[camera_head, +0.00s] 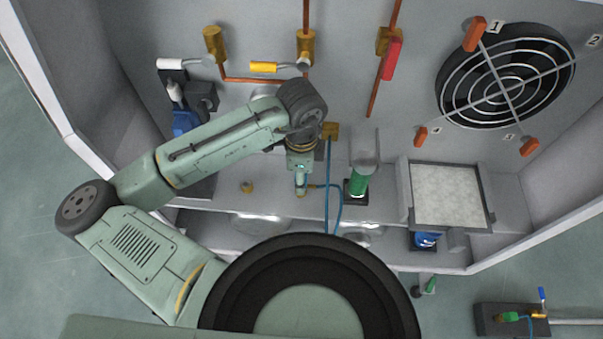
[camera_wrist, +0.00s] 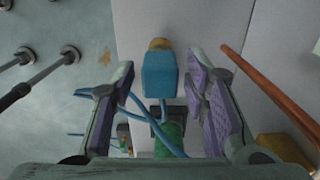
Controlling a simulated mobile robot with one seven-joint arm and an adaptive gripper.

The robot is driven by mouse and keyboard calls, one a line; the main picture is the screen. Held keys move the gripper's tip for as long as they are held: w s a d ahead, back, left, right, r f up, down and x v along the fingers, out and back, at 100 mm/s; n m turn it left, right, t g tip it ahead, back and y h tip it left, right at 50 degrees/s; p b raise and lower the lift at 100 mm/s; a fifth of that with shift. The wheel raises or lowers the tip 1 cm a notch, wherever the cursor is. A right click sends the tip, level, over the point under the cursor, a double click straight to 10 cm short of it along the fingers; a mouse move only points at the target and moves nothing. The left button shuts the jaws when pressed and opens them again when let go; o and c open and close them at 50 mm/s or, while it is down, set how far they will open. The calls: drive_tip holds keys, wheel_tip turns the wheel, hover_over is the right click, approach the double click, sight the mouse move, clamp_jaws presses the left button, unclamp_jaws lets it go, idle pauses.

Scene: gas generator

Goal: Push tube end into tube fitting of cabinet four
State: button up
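The thin blue tube (camera_head: 328,185) hangs from a brass fitting (camera_head: 330,131) on the cabinet's back wall and loops down beside my gripper (camera_head: 300,182). In the wrist view, a blue block-shaped piece with a yellow tip (camera_wrist: 158,75) lies between the fingers of my gripper (camera_wrist: 161,60). Blue tube (camera_wrist: 165,118) runs below this piece and loops left. The fingers are apart, with visible gaps on both sides of the blue piece. I cannot tell which fitting belongs to cabinet four.
A green cylinder (camera_head: 357,182) stands right of my gripper. A framed white filter panel (camera_head: 447,194) and a fan (camera_head: 506,76) are farther right. Valves with white (camera_head: 182,63), yellow (camera_head: 263,67) and red (camera_head: 392,60) handles line the back wall. A copper pipe (camera_wrist: 265,85) runs close to the right finger.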

drive_tip(key=shift+o, duration=0.4)
wheel_tip(320, 180, up, 12)
idle(0.4)
drive_tip(key=shift+s, duration=0.1)
idle(0.4)
